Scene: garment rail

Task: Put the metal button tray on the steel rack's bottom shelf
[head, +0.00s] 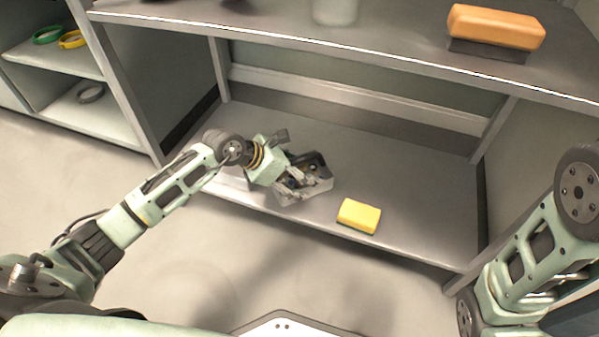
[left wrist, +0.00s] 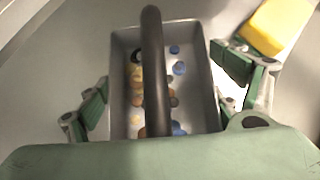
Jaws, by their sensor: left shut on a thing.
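The metal button tray (head: 318,188) is a grey open box with a black bar handle, at the bottom shelf (head: 420,205) of the steel rack. I cannot tell whether it rests on the shelf or hangs just above. In the left wrist view the tray (left wrist: 118,60) holds several blue, orange and yellow buttons, and its dark handle (left wrist: 153,70) runs over the middle. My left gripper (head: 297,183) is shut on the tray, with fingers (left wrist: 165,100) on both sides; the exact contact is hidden. My right arm shows at the right, but its gripper is out of view.
A yellow sponge (head: 359,215) lies on the bottom shelf near its front edge, right of the tray. An orange-topped brush (head: 495,27) lies on the shelf above (head: 390,45). A side unit at left holds a green ring (head: 47,35) and others. The bottom shelf's right part is clear.

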